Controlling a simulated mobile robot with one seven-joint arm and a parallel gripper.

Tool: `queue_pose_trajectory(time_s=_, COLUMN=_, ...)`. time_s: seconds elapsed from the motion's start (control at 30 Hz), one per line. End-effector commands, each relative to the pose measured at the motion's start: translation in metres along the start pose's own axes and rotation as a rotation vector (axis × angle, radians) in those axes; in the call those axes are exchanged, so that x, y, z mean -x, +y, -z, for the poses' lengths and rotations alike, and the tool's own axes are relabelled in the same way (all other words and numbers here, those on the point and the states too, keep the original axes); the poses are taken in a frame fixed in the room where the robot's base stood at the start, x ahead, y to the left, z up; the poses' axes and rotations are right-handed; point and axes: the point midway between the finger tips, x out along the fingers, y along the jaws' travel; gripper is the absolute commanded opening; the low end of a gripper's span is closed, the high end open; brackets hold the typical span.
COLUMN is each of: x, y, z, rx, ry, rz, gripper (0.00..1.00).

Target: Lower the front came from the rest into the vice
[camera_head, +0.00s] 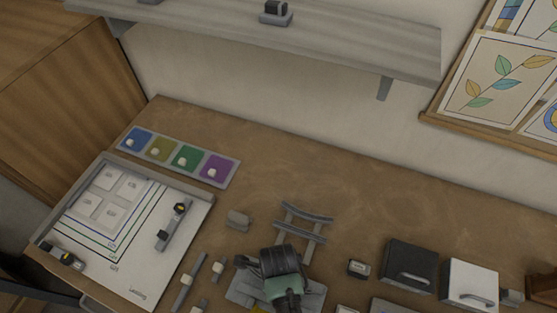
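Two grey strips, which look like the cames, lie crosswise on a small ladder-like rest (291,222). The back came (308,213) is farther from me. The front came (301,233) is nearer, just beyond my gripper. My gripper (282,265), a dark ribbed body with a green part, is seen from above and hides what is under it. Its fingertips are hidden, so I cannot tell whether it holds anything. A grey-blue base (241,292) shows under and beside my gripper; it may be the vice, but its jaws are hidden.
A small grey block (238,218) stands left of the rest. Tools (187,280) lie at the front left, beside a white layout board (128,262). A dark box (408,263) and white box (470,283) stand right. The back of the bench is clear.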

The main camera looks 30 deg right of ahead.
Motion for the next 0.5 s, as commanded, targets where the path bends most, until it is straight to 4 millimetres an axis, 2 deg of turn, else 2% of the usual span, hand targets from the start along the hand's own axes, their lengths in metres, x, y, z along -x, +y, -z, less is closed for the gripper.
queue_pose_trajectory(time_s=0.5, x=-0.0029, y=-0.0004, z=-0.0003, rx=0.000, ry=-0.001, rz=0.001, gripper=0.00)
